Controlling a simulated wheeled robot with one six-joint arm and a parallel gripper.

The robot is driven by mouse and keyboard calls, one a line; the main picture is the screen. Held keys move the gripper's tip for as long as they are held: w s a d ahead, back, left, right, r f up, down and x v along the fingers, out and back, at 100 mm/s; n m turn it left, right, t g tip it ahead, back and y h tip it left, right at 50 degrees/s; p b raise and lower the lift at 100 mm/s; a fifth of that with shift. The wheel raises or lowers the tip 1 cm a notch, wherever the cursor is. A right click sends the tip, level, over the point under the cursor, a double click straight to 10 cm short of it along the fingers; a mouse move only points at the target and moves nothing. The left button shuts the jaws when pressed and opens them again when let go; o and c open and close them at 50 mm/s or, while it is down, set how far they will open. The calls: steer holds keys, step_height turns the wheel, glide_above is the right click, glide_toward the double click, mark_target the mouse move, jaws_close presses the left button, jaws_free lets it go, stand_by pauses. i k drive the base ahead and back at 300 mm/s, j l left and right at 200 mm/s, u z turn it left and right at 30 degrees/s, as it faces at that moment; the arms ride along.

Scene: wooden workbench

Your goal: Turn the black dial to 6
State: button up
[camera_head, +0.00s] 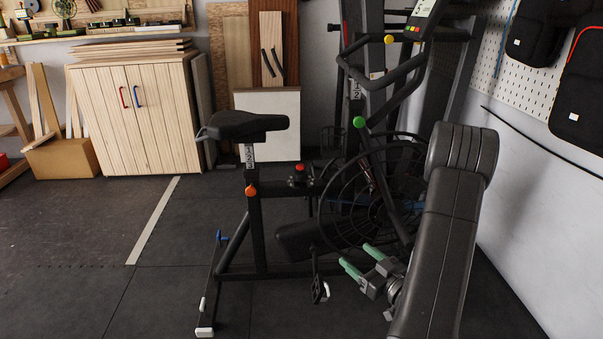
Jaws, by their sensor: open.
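A black exercise bike stands in the middle, with its saddle (242,125) at the left. A small black part with a red top (299,170) sits on the bike's frame behind the saddle post. It may be the black dial, but I cannot tell, and I cannot read any numbers on it. My gripper (357,257) has two green fingers, spread apart with nothing between them. It is low at the right, in front of the bike's wheel (372,205), below and to the right of the red-topped part and apart from it.
The bike has an orange knob (251,190), a green knob (359,122) and a pedal (320,290). Its handlebars (385,78) rise at the upper right. A wooden cabinet (135,115) stands at the back left. The dark floor (85,235) at the left is clear. A white wall (540,190) bounds the right.

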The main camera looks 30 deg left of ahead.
mark_target(299, 177)
steer(key=i+j+z, duration=0.15)
steer(key=j, duration=0.45)
steer(key=i+j+z, duration=0.2)
steer(key=j, duration=0.4)
steer(key=j+z, duration=0.15)
steer(key=j, duration=0.5)
